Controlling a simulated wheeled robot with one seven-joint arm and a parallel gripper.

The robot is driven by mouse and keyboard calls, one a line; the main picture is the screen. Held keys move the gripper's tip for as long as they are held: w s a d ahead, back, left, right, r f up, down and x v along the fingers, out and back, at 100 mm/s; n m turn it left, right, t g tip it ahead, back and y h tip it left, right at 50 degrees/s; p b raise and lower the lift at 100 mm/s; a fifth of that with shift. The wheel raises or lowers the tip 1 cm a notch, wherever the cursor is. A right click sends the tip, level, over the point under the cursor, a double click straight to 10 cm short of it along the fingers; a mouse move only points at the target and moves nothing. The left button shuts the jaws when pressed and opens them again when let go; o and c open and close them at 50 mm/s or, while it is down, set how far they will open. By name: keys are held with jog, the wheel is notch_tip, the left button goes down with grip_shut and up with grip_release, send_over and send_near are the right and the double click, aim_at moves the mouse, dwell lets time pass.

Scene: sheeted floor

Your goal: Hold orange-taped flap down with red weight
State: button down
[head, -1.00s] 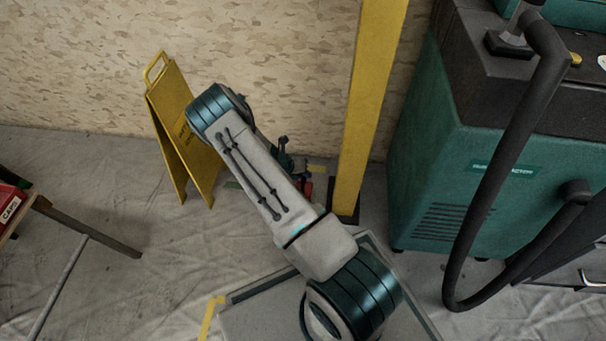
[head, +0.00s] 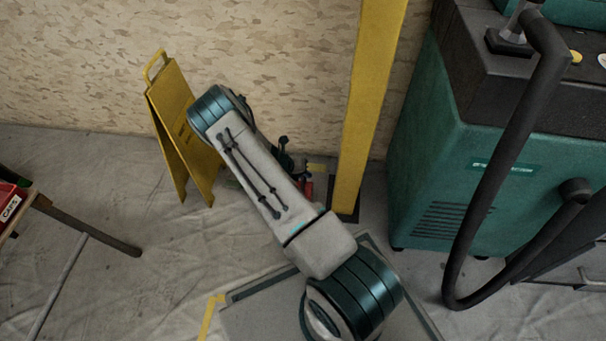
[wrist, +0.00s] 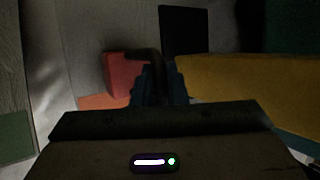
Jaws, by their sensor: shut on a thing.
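The red weight (wrist: 122,74) is a red block with a dark handle in the wrist view. My gripper (wrist: 158,84) is shut on the dark handle at the block's right side. An orange patch of tape (wrist: 100,102) shows just below the block in that view; whether the block rests on it or hangs above it I cannot tell. In the head view a bit of the red weight (head: 308,188) shows beside my forearm, near the foot of the yellow post. My arm hides most of the gripper and the flap there.
The yellow post (head: 368,100) stands close right of the weight, on a dark base (wrist: 183,30). A folding yellow sign (head: 180,130) stands left. A green machine (head: 470,160) with a black hose is right. A green patch (wrist: 14,138) lies left in the wrist view.

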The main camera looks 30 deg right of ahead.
jog(key=c, duration=1.4)
grip_release()
jog(key=shift+r, duration=0.1)
jog(key=shift+o, duration=0.2)
jog(key=p+v, duration=0.6)
jog(key=v, duration=0.7)
jog(key=shift+a+r, duration=0.25)
jog(key=shift+r, duration=0.05)
jog(key=s+a+r+m+y+p, duration=0.15)
jog(key=r+m+p, duration=0.4)
jog(key=r, duration=0.95)
jog(key=s+r+m+y+p, duration=0.1)
jog(key=s+r+m+p, duration=0.35)
jog(key=r, duration=0.95)
jog(key=a+r+m+y+p, duration=0.1)
jog(key=r+m+p, duration=0.65)
jog(key=r, duration=0.75)
jog(key=s+a+r+m+t+y+p, duration=0.1)
jog(key=s+r+m+p, duration=0.3)
jog(key=r, duration=0.6)
jog(key=s+a+r+m+y+p, duration=0.1)
jog(key=s+r+m+p, duration=0.3)
jog(key=s+r+p, duration=0.4)
jog(key=s+a+r+m+t+y+p, duration=0.1)
jog(key=s+r+m+p, duration=0.4)
jog(key=r, duration=0.9)
jog(key=shift+s+a+t+y+p, duration=0.3)
jog(key=shift+s+a+y+p, duration=0.15)
jog(key=shift+s+a+p, duration=0.55)
